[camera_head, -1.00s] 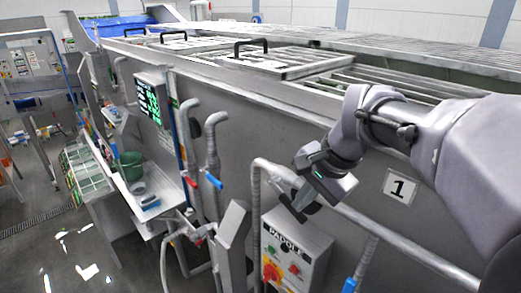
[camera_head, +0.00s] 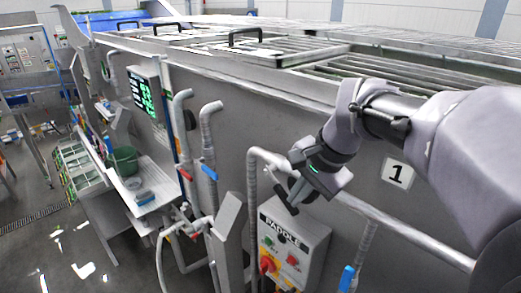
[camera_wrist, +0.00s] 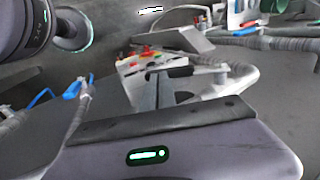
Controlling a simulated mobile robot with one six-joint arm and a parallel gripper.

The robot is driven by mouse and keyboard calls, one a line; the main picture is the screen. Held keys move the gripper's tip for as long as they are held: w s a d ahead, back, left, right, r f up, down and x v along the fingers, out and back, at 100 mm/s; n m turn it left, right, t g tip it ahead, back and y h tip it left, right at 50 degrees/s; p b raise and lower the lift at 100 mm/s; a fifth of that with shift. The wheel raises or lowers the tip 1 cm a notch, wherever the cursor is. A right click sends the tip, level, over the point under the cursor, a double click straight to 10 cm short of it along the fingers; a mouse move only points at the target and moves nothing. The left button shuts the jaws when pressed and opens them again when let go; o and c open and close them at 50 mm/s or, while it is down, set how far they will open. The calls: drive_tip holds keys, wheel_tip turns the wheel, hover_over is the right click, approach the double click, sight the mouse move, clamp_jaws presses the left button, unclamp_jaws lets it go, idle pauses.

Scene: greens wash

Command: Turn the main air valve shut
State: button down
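Several valve handles show, and I cannot tell which one is the main air valve. A blue handle (camera_head: 209,172) and a red handle (camera_head: 185,174) sit on the grey upright pipes left of centre. Another blue handle (camera_head: 347,278) is on a pipe at the bottom, right of the PADDLE box; a blue handle (camera_wrist: 73,89) also shows at left in the wrist view. My gripper (camera_head: 283,193) hangs in front of the machine wall, above the PADDLE box, with its fingers apart and nothing between them. It is away from the handles on the upright pipes.
The PADDLE control box (camera_head: 290,245) has a red-and-yellow switch and buttons. A bent grey pipe (camera_head: 252,190) rises beside it and runs right behind my gripper. A green-text screen (camera_head: 143,95), a green bucket (camera_head: 125,160) and a side shelf stand left. Open floor lies at lower left.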

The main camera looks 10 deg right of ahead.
drive_tip(key=shift+s+b+x, duration=0.2)
drive_tip(key=shift+b+x, duration=0.95)
drive_tip(key=shift+x, duration=0.25)
drive_tip(key=shift+w+f+b, duration=0.3)
drive_tip(key=shift+f+b, duration=0.2)
drive_tip(key=shift+f, duration=0.1)
drive_tip(key=shift+a, duration=0.1)
drive_tip(key=shift+r, duration=0.15)
